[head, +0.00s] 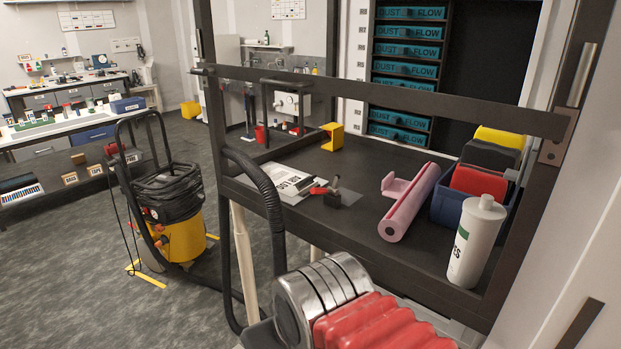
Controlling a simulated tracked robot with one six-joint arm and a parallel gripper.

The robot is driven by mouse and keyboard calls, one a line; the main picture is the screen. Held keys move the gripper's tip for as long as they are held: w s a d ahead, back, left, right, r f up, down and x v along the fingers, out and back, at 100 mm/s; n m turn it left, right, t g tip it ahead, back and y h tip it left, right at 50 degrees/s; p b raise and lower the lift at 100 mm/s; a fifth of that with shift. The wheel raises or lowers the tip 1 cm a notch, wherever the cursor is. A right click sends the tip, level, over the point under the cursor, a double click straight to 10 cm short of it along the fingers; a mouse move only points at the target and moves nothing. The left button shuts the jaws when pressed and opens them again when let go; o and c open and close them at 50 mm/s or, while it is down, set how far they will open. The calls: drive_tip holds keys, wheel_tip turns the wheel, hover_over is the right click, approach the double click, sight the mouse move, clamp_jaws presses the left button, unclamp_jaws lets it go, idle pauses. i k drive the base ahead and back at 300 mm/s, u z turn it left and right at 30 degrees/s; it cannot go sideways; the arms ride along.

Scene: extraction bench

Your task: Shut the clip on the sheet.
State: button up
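The white sheet (283,180), with dark print on it, lies flat on the left part of the dark bench top. The clip (338,196) sits at the sheet's right edge. It has a dark base, a grey lever standing upright and a red arm reaching left over the sheet's edge. The view is too small to tell whether the red arm presses on the sheet. My gripper's fingertips do not show. A silver and red ribbed part, likely of my own arm, rises at the bottom, in front of the bench.
A dark rail crosses in front of the bench top. Right of the clip are a pink roll (408,203), a blue bin (452,208) with red, yellow and black items, and a white bottle (475,243). A yellow bracket (332,137) stands behind. A black hose (262,190) hangs left.

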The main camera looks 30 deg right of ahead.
sight(307, 181)
drive_tip(key=i, duration=0.9)
drive_tip(key=z, duration=0.05)
